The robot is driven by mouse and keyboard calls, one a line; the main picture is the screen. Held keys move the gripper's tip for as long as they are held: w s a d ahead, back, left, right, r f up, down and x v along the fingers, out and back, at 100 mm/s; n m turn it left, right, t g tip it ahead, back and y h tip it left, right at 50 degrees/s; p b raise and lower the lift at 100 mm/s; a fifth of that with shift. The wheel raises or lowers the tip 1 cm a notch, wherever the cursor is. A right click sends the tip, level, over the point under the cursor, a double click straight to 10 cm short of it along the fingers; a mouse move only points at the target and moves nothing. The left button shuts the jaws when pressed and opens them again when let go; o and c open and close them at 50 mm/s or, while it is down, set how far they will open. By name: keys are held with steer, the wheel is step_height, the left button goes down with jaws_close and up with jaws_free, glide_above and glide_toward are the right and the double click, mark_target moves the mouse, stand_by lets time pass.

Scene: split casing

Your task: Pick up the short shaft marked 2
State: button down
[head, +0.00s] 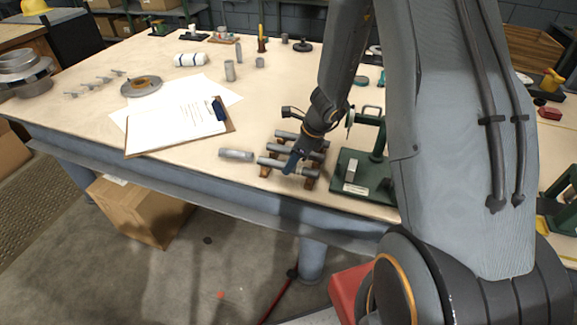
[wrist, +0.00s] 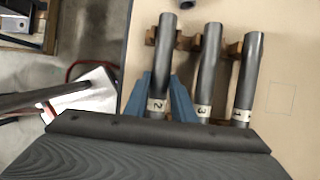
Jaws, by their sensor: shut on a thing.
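The shaft marked 2 (wrist: 163,62) is a grey cylinder with a pale numbered band, leftmost of three in the wrist view. My gripper (wrist: 163,92) has its blue fingers on either side of this shaft, near the band, and is shut on it. Beside it lie the shaft marked 3 (wrist: 209,65) and the shaft marked 1 (wrist: 247,75). In the head view my gripper (head: 292,163) is at the front shaft (head: 271,164) of the rack. I cannot tell whether the held shaft is clear of its supports.
The wooden rack (wrist: 187,42) carries the shafts near the table's front edge. A loose grey cylinder (head: 236,154) lies left of it. A green fixture (head: 362,180) stands close on the right. A clipboard (head: 180,128) with papers lies further left.

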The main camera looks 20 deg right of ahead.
steer(key=shift+w+r, duration=0.15)
step_height(320, 180, up, 10)
stand_by(0.5)
steer(key=shift+p, duration=0.3)
